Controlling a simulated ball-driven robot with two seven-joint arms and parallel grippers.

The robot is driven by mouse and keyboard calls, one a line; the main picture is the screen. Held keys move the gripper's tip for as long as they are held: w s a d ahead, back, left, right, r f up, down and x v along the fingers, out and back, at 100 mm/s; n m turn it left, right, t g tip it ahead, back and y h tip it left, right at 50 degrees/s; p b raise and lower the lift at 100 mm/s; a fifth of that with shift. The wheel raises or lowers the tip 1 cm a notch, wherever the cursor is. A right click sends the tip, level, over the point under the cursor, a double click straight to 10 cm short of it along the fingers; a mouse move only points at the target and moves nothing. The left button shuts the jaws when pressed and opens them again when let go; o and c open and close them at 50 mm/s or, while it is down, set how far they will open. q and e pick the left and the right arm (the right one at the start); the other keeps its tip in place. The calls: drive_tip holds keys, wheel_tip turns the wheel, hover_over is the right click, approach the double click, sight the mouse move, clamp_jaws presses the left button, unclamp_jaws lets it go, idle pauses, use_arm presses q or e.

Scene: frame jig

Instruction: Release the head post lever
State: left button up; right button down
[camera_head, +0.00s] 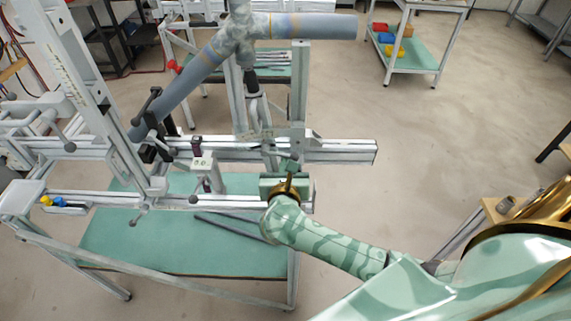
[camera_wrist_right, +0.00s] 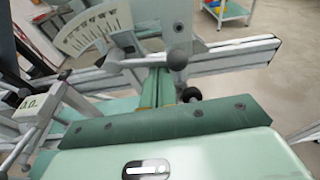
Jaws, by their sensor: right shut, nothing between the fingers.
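The frame jig has a pale rail (camera_head: 340,150) across the middle of the head view, with several levers and clamps on it. My right gripper (camera_head: 289,168) is at the rail's near side, right of centre. In the right wrist view its green fingers (camera_wrist_right: 156,88) are together and empty. A grey lever with a ball end (camera_wrist_right: 178,59) is just beyond the fingertips, and a dark round knob (camera_wrist_right: 190,94) is beside them. I cannot tell if the fingers touch the lever. The gripper hides part of this spot in the head view. My left gripper is not in view.
A blue-grey tube frame (camera_head: 310,26) is above the rail. A slanted upright (camera_head: 75,75) stands at left. A green shelf (camera_head: 160,245) lies below the jig. A trolley (camera_head: 415,60) with coloured bins stands at back right. The floor between is clear.

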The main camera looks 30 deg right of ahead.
drive_tip(key=shift+r+n+p, duration=0.25)
drive_tip(key=shift+n+p, duration=0.15)
drive_tip(key=shift+p, duration=0.05)
wheel_tip(320, 180, up, 3)
drive_tip(key=n+p, duration=0.2)
drive_tip(key=n+h+p, duration=0.1)
drive_tip(key=p, duration=0.1)
drive_tip(key=shift+f+n+g+h+p, duration=0.2)
drive_tip(key=shift+n+g+h+p, duration=0.1)
drive_tip(key=shift+n+g, duration=0.1)
drive_tip(key=n+p, duration=0.1)
drive_tip(key=r+n+p, duration=0.1)
drive_tip(key=shift+w+a+r+n+h, duration=0.1)
drive_tip(key=shift+w+a+n+h, duration=0.1)
drive_tip(key=shift+n+h, duration=0.1)
drive_tip(key=shift+w+a+r+n+h+p, duration=0.15)
drive_tip(key=shift+n+h+p, duration=0.1)
drive_tip(key=shift+n, duration=0.2)
drive_tip(key=shift+s+a+r+n+h+p, duration=0.1)
drive_tip(key=shift+r+n+h+p, duration=0.1)
drive_tip(key=shift+n, duration=0.25)
